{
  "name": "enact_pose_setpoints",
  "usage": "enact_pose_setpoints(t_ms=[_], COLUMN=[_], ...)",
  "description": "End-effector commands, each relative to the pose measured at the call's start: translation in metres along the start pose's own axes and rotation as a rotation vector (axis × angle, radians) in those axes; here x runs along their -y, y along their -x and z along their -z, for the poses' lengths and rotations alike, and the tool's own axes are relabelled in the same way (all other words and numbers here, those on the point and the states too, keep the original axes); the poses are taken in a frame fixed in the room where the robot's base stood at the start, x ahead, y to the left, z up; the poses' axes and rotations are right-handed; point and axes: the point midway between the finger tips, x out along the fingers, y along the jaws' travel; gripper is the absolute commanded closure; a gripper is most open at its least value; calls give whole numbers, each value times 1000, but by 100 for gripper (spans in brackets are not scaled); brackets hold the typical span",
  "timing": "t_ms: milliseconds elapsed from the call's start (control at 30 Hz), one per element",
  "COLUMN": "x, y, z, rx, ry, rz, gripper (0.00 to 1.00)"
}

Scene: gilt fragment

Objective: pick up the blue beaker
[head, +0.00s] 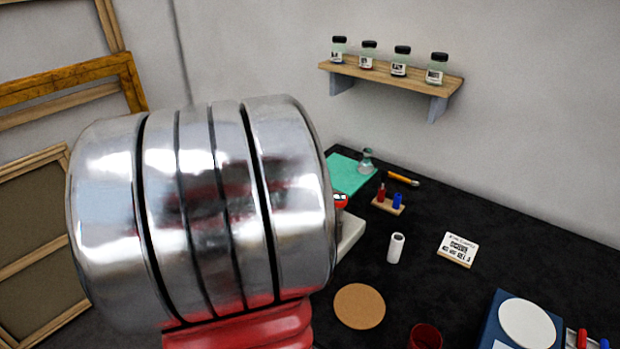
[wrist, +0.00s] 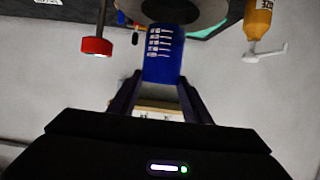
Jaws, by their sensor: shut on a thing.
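In the wrist view, the blue beaker (wrist: 165,62) shows with white markings on its side. My gripper (wrist: 160,82) is shut on it, with one dark finger on either side. A grey round thing (wrist: 212,22) with a dark middle overlaps the beaker's far end in this view; I cannot tell whether they touch. In the head view, neither my gripper nor the blue beaker shows; my large silver arm link covers the left and middle.
A red-ended thing (wrist: 97,46) and an amber bottle (wrist: 258,20) with a white nozzle flank the beaker. On the black table are a cork disc (head: 359,306), a white cylinder (head: 396,248), a card (head: 458,249), a red cup (head: 425,338) and a blue scale (head: 495,320).

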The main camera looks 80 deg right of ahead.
Motion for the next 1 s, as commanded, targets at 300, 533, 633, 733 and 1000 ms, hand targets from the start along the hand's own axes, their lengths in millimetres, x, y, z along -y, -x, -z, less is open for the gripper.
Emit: enact_pose_setpoints(t_ms=[300,533,633,733,1000], x=[0,0,0,0,2], y=[3,3,3,3,4], z=[8,8,8,8,8], rx=[0,0,0,0,0], ry=[-1,0,0,0,2], rz=[1,1,1,1,6], gripper=[95,95,95,95,95])
